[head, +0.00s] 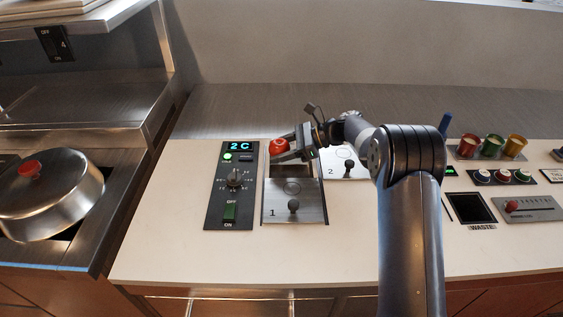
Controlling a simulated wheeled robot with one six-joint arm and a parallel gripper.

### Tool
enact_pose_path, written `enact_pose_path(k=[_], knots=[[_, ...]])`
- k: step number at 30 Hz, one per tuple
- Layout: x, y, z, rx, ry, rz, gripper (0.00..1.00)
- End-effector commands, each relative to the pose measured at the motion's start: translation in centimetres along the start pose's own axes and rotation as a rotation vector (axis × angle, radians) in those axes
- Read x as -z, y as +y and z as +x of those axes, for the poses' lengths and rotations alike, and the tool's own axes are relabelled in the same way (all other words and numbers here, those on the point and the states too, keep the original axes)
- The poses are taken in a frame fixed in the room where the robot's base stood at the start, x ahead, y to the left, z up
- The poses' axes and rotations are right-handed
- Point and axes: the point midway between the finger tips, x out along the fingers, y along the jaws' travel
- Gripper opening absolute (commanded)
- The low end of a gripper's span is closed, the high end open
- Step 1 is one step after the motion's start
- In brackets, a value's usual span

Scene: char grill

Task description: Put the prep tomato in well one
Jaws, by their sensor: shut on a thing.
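The red prep tomato (278,147) is in the jaws of my gripper (283,149). My gripper is shut on it and holds it above the back part of well one. Well one's steel lid (280,210), marked 1, has a dark knob and covers the front of the well. The open part of well one (284,170) shows as a dark gap behind the lid, partly hidden by the gripper. I cannot tell exactly how high the tomato is above the opening.
A control panel (233,185) reading "2 C" stands left of well one. Well two's lid (343,167) is to the right, partly behind my arm. A domed pan lid (50,196) is far left. Red, green and yellow cups (492,146) and a waste opening (470,208) are right.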

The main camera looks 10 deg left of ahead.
Motion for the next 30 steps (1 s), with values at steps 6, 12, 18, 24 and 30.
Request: enact_pose_path(k=[6, 12, 18, 24, 30], knots=[[1.8, 0.0, 0.7, 0.000, -0.001, 0.003, 0.30], [3.8, 0.0, 1.5, 0.002, -0.001, -0.001, 0.30], [3.8, 0.0, 1.5, 0.002, -0.001, -0.002, 0.30], [4.4, 0.0, 1.8, 0.002, -0.001, -0.001, 0.30], [5.1, 0.0, 2.1, 0.001, 0.001, 0.003, 0.30]])
